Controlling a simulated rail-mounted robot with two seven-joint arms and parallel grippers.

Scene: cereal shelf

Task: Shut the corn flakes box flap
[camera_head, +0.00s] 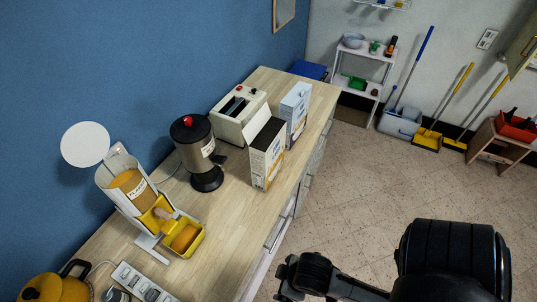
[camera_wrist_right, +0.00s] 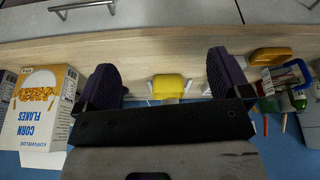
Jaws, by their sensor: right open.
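The corn flakes box (camera_head: 267,160) stands upright on the wooden counter, the nearer of two cereal boxes. A pale flap rises at its top left, and the top looks dark and open. In the right wrist view, the box (camera_wrist_right: 38,115) appears upside down at the left, outside the fingers and apart from them. My right gripper (camera_wrist_right: 163,82) is open, with nothing between its fingers. In the head view, my right arm is at the lower right, in front of the counter. My left gripper is out of view.
A pale blue box (camera_head: 295,108) stands just behind the corn flakes box. A toaster (camera_head: 240,112), a dark coffee maker (camera_head: 197,150) and a cereal dispenser (camera_head: 128,185) stand along the wall. The counter's front strip is bare, and the nearby floor is clear.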

